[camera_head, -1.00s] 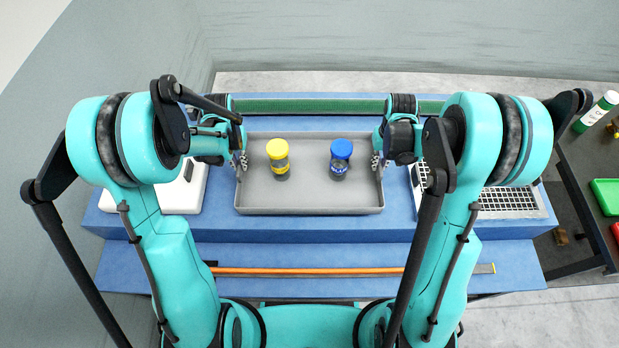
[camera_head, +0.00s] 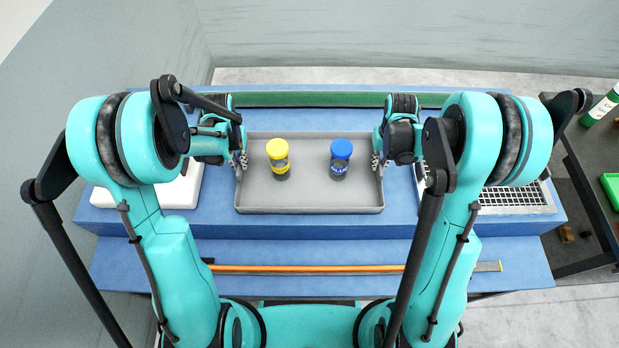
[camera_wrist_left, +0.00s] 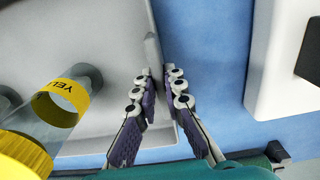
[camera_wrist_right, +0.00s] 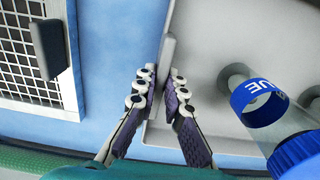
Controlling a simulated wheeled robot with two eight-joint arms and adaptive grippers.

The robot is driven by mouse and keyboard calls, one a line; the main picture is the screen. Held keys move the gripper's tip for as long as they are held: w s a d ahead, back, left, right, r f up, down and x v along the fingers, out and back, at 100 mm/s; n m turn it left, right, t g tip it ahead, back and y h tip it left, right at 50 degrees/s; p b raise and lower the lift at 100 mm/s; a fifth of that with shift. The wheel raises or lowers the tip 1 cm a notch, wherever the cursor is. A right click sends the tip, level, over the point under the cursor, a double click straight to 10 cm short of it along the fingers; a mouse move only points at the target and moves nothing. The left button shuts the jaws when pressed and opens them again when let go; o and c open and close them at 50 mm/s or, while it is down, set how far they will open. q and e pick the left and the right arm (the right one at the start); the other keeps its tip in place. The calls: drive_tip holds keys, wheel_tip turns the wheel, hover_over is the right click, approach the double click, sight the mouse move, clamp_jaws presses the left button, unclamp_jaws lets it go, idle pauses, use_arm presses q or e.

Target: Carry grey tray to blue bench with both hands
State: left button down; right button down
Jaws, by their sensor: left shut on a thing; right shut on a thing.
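The grey tray (camera_head: 309,200) is level over the blue bench (camera_head: 320,229); I cannot tell whether it touches the bench top. A yellow-lidded jar (camera_head: 279,158) and a blue-lidded jar (camera_head: 340,158) stand upright in it. My left gripper (camera_head: 241,165) is shut on the tray's left wall, and my right gripper (camera_head: 378,166) is shut on its right wall. The wrist views show the fingers of the left gripper (camera_wrist_left: 158,80) and the right gripper (camera_wrist_right: 163,80) on either side of the rim.
A white device (camera_head: 182,188) sits left of the tray, and a metal grid panel (camera_head: 515,198) sits right of it. A green strip (camera_head: 310,98) runs along the back. An orange strip (camera_head: 310,268) lies on the lower front ledge. A dark side table (camera_head: 590,160) holds a green bottle (camera_head: 602,107).

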use_arm(q)
drive_tip(key=shift+f, duration=0.45)
use_arm(e)
drive_tip(key=shift+f, duration=0.45)
use_arm(q)
drive_tip(key=c, duration=1.6)
unclamp_jaws()
drive_tip(key=shift+r, duration=0.15)
use_arm(e)
drive_tip(key=c, duration=1.6)
unclamp_jaws()
drive_tip(key=shift+r, duration=0.15)
drive_tip(key=shift+r, duration=0.3)
use_arm(q)
wheel_tip(320, 180, up, 12)
use_arm(e)
wheel_tip(320, 180, up, 11)
drive_tip(key=shift+r, duration=0.2)
